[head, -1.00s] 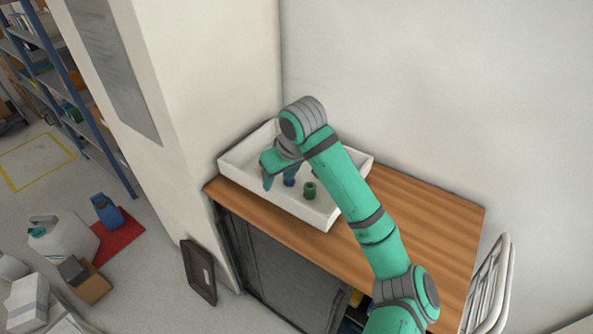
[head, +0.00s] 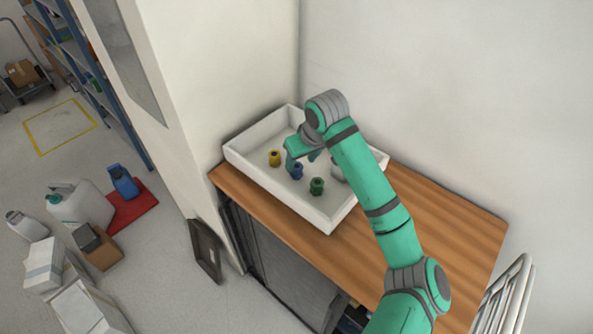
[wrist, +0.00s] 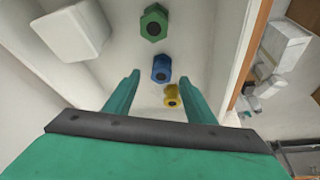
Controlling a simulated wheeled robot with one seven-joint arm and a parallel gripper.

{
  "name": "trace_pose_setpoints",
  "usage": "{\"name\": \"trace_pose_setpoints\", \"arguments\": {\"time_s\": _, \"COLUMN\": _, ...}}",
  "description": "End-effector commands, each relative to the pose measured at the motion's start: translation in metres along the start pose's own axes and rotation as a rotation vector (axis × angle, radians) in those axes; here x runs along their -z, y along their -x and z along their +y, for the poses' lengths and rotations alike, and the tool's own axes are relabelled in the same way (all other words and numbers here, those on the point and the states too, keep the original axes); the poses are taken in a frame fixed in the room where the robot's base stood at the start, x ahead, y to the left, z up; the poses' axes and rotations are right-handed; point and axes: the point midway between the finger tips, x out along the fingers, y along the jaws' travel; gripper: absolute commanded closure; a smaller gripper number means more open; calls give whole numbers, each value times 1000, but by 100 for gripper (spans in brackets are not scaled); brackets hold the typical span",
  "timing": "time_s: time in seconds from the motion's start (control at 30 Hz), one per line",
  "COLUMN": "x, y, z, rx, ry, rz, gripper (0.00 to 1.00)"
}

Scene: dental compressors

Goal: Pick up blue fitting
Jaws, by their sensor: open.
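The blue fitting (head: 297,171) stands in the white tray (head: 270,187), between a yellow fitting (head: 274,158) and a green fitting (head: 317,186). In the wrist view the blue fitting (wrist: 161,69) lies ahead of the gap between my fingers, with a dark hole in its end. My gripper (head: 303,155) is over the tray, close to the blue fitting and apart from it. In the wrist view my gripper (wrist: 157,92) has its two teal fingers spread, with nothing between them.
A white block-like object (wrist: 72,32) also sits in the tray, partly hidden behind my arm in the head view. The tray walls surround the fittings. The wooden tabletop (head: 440,215) is bare to the right. Walls stand behind and left.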

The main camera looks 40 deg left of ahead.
Motion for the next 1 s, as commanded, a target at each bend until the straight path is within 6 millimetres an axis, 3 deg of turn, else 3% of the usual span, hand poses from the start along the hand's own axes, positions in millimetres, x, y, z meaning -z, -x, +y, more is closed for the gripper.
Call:
{"name": "trace_pose_setpoints", "arguments": {"time_s": 0.4, "x": 1, "y": -48, "z": -4, "rx": 1, "ry": 3, "rz": -2, "gripper": 50}}
{"name": "trace_pose_setpoints", "arguments": {"time_s": 0.7, "x": 1, "y": -53, "z": -5, "rx": 1, "ry": 3, "rz": -1, "gripper": 50}}
{"name": "trace_pose_setpoints", "arguments": {"time_s": 0.77, "x": 1, "y": -53, "z": -5, "rx": 1, "ry": 3, "rz": -1, "gripper": 62}}
{"name": "trace_pose_setpoints", "arguments": {"time_s": 0.9, "x": 1, "y": -52, "z": -5, "rx": 1, "ry": 3, "rz": -1, "gripper": 95}}
{"name": "trace_pose_setpoints", "arguments": {"time_s": 1.0, "x": 1, "y": -52, "z": -5, "rx": 1, "ry": 4, "rz": 0, "gripper": 98}}
